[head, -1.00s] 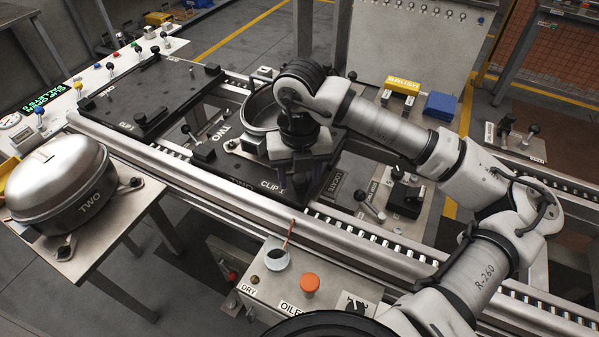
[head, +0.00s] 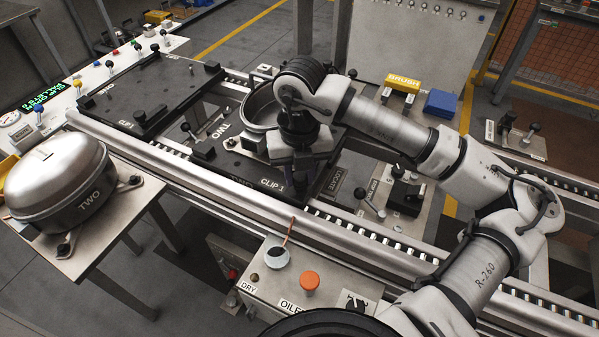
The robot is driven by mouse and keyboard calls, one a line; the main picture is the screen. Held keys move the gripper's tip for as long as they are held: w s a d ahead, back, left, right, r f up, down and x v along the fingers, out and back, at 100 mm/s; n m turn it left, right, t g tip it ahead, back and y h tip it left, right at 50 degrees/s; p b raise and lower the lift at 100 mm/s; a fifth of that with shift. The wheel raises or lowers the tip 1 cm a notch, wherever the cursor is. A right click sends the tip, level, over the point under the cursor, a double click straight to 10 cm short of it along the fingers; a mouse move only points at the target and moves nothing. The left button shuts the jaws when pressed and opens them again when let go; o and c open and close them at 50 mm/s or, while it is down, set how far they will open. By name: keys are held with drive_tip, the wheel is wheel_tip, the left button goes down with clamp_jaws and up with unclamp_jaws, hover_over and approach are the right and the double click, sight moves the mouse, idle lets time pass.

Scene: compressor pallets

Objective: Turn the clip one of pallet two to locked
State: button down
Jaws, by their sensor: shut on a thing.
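Pallet two (head: 240,168) is a black plate on the roller conveyor, marked "TWO" at its back left and "CLIP 1" along its front edge. A round metal shell (head: 259,105) sits on it, partly behind my arm. My gripper (head: 301,176) points down over the plate's front right part, just right of the "CLIP 1" label (head: 271,185). It is shut on clip one, which the hand and fingers hide. The clip's angle cannot be seen.
Another black pallet (head: 150,90) lies to the left on the conveyor. A compressor (head: 62,180) marked "TWO" stands on a side table. The oiler box (head: 305,285) with an orange knob (head: 309,280) is in front.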

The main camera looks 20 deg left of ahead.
drive_tip(key=shift+f, duration=0.1)
drive_tip(key=shift+f+n+b, duration=0.15)
drive_tip(key=shift+n+b, duration=0.55)
drive_tip(key=shift+b, duration=0.45)
drive_tip(key=n+b, duration=0.2)
drive_tip(key=b, duration=0.1)
drive_tip(key=n+b, duration=0.3)
drive_tip(key=shift+r+n+b, duration=0.25)
drive_tip(key=shift+n+b, duration=0.45)
drive_tip(key=shift+n, duration=0.7)
drive_tip(key=c, duration=1.1)
unclamp_jaws()
